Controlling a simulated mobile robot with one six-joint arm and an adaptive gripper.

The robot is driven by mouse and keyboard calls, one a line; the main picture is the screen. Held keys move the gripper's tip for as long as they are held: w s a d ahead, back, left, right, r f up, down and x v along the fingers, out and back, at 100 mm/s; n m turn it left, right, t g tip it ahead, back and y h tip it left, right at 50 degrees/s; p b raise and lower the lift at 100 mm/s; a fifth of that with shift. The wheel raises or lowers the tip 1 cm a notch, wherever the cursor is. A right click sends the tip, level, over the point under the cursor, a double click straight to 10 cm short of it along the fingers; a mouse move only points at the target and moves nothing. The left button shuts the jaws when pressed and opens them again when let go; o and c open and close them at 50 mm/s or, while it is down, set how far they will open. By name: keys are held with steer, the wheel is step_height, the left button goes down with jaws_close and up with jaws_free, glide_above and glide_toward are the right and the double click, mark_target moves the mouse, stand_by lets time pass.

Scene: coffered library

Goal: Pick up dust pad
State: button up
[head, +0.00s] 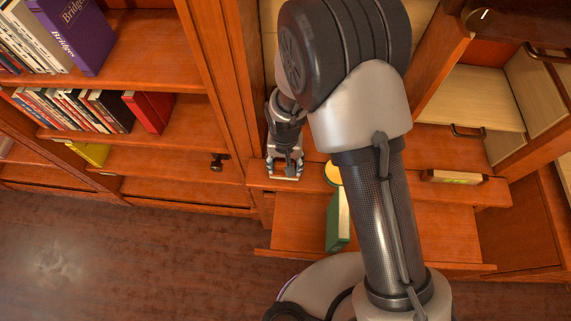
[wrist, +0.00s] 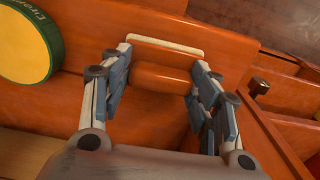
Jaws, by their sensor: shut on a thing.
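The dust pad (wrist: 162,78) shows in the wrist view as a rounded orange-brown block with a cream strip along its far side. My gripper (wrist: 163,65) has one finger at each end of the block and is shut on it. In the head view my gripper (head: 284,168) points down at the left end of the wooden ledge, with a pale strip of the dust pad (head: 285,177) just below the fingertips. I cannot tell whether the pad touches the ledge. My arm hides part of the ledge to the right.
A round yellow-topped green tin (wrist: 25,42) is left of my gripper in the wrist view; its yellow edge (head: 332,174) shows beside my arm. A green book (head: 339,222) stands on the lower board. A bookcase (head: 190,100) with several books is at left. A small dark knob (wrist: 259,88) is at right.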

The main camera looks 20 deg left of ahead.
mark_target(285, 164)
steer(key=shift+s+r, duration=0.1)
steer(key=shift+r, duration=0.1)
steer(key=shift+c, duration=0.7)
step_height(285, 164, up, 19)
steer(key=p, duration=0.5)
steer(key=shift+r+p, duration=0.15)
steer(key=shift+p, duration=0.25)
